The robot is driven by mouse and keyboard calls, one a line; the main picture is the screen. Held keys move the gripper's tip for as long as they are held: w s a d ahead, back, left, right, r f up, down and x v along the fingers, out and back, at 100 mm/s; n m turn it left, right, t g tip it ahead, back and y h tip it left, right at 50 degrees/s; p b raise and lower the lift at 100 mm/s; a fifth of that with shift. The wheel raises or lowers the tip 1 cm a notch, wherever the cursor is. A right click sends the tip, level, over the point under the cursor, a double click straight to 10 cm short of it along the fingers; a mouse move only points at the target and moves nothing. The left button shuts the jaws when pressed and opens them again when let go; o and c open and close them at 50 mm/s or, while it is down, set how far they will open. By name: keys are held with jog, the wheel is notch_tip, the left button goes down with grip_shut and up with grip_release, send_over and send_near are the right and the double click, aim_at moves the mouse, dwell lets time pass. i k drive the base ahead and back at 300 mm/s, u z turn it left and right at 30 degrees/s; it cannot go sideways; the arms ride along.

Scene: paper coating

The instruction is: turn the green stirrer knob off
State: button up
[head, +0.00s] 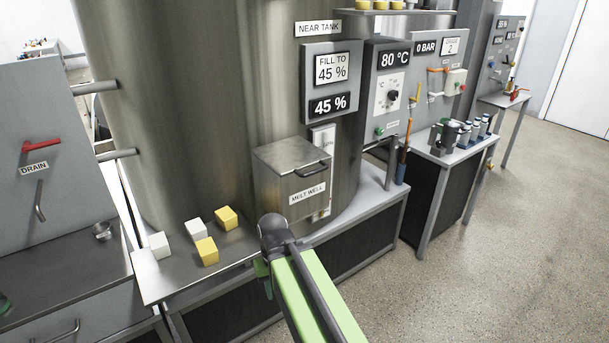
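A small green knob (379,132) sits low on the grey control panel (375,60) right of the tank, beside a small label too small to read. I cannot tell its setting. Above it on the panel are a black dial (392,95) and an "80 °C" display (394,58). My green arm reaches up from the bottom centre and bends at a dark joint in front of the bench. The part past the joint is mostly hidden, and my gripper's fingers do not show. The arm is well below and left of the green knob.
The steel tank (200,90) carries a "45 %" display (329,105) and a melt well box (290,172). White and yellow blocks lie on the bench (165,282). Bottles (466,135) stand on a side bench. A red drain handle (42,146) is left. The floor (530,200) at right is clear.

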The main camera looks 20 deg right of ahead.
aim_at(379, 131)
jog(key=u, duration=4.3)
jog(key=i, duration=0.1)
jog(key=z, duration=2.5)
jog(key=k, duration=1.35)
jog(key=z, duration=1.9)
jog(key=i, duration=1)
jog(key=u, duration=0.05)
